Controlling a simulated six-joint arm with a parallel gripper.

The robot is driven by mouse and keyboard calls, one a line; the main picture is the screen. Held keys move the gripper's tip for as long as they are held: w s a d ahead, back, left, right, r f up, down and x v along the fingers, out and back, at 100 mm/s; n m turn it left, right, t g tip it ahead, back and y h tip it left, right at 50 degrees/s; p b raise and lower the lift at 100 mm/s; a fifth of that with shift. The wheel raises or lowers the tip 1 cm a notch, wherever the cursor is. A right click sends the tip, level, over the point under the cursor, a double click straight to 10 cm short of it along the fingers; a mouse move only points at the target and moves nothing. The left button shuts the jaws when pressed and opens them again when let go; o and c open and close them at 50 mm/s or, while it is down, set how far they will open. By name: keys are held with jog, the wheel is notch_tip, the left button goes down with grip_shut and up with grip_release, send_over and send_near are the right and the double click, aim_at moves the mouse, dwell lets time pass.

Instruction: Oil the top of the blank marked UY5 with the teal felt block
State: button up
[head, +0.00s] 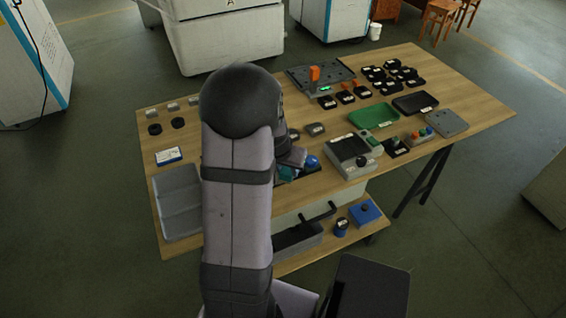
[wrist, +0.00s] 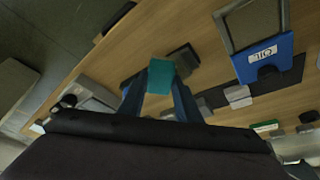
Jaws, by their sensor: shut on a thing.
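The teal felt block (wrist: 160,77) is between the two blue fingers of my gripper (wrist: 160,92) in the wrist view. My gripper is shut on it. In the head view a bit of teal (head: 287,173) shows beside my arm, and most of the gripper is hidden behind the arm. A blue holder marked OIL (wrist: 265,60) is at the upper right of the wrist view, apart from the block. Small grey blocks (head: 172,107) stand at the table's back left in the head view. I cannot read UY5 on any of them.
The wooden table (head: 480,105) holds a grey tray (head: 181,200) at the left, a green tray (head: 374,116), a grey device (head: 348,153) and several black parts (head: 392,72) at the back right. A blue box (head: 365,212) sits on the lower shelf. The table's right end is clear.

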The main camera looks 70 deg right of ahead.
jog(key=shift+s+a, duration=0.35)
notch_tip(320, 180, up, 8)
jog(key=p, duration=0.6)
jog(key=shift+r, duration=0.1)
jog(key=shift+w, duration=0.1)
